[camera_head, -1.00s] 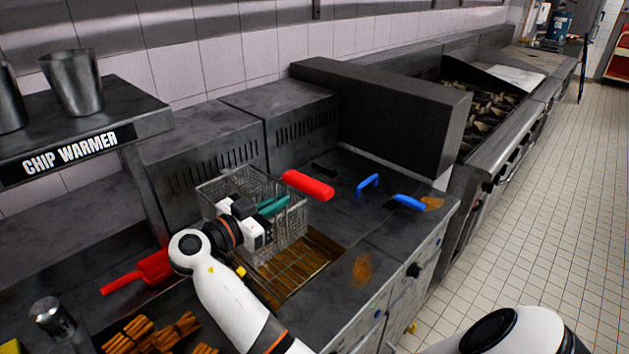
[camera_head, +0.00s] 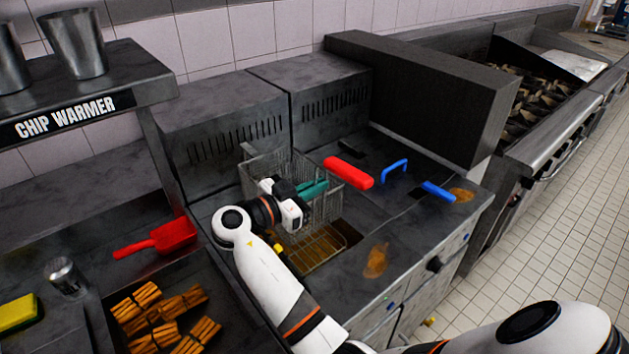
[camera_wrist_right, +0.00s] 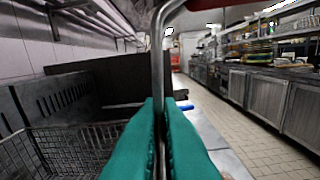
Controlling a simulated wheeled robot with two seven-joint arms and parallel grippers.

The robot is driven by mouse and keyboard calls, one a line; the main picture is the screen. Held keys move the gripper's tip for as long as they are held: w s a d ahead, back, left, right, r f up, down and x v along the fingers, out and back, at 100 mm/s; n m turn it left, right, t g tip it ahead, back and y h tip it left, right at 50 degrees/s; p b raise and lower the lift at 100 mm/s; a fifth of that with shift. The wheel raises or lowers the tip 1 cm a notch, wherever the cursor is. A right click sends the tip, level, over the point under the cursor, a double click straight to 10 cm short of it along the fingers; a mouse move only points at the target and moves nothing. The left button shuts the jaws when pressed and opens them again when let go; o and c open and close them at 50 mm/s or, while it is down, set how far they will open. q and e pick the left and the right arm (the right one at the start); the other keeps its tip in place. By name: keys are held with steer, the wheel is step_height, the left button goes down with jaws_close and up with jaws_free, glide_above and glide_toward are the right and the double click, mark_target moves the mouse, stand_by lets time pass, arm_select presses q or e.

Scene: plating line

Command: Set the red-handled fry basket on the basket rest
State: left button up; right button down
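The fry basket (camera_head: 328,209) is a wire mesh basket with a red handle (camera_head: 348,172). It is at the fryer well (camera_head: 345,233), over the well's back part; I cannot tell how high its bottom is. My right gripper (camera_head: 315,189) reaches across the basket in the head view. In the right wrist view its teal fingers (camera_wrist_right: 160,135) are closed around a metal rod (camera_wrist_right: 157,50) that runs up to the red handle. I cannot make out a separate basket rest. My left gripper is not in view.
Blue handles (camera_head: 395,170) (camera_head: 438,191) are on the fryer top, right of the red handle. A dark raised panel (camera_head: 420,95) stands behind. The chip warmer shelf (camera_head: 150,75), a red scoop (camera_head: 172,238) and fries (camera_head: 165,315) are at left.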

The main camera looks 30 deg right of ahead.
mark_target(314, 228)
step_height(314, 228, down, 4)
steer(key=shift+a+f+b, duration=0.1)
steer(key=shift+f+b, duration=0.15)
steer(key=shift+b, duration=0.6)
step_height(314, 228, down, 2)
steer(key=shift+f+b, duration=0.1)
steer(key=shift+b, duration=0.35)
steer(key=shift+f+b, duration=0.45)
steer(key=shift+f, duration=1.3)
steer(key=shift+f+b, duration=0.35)
steer(key=shift+f, duration=0.1)
steer(key=shift+f+b, duration=0.55)
steer(key=shift+b, duration=0.25)
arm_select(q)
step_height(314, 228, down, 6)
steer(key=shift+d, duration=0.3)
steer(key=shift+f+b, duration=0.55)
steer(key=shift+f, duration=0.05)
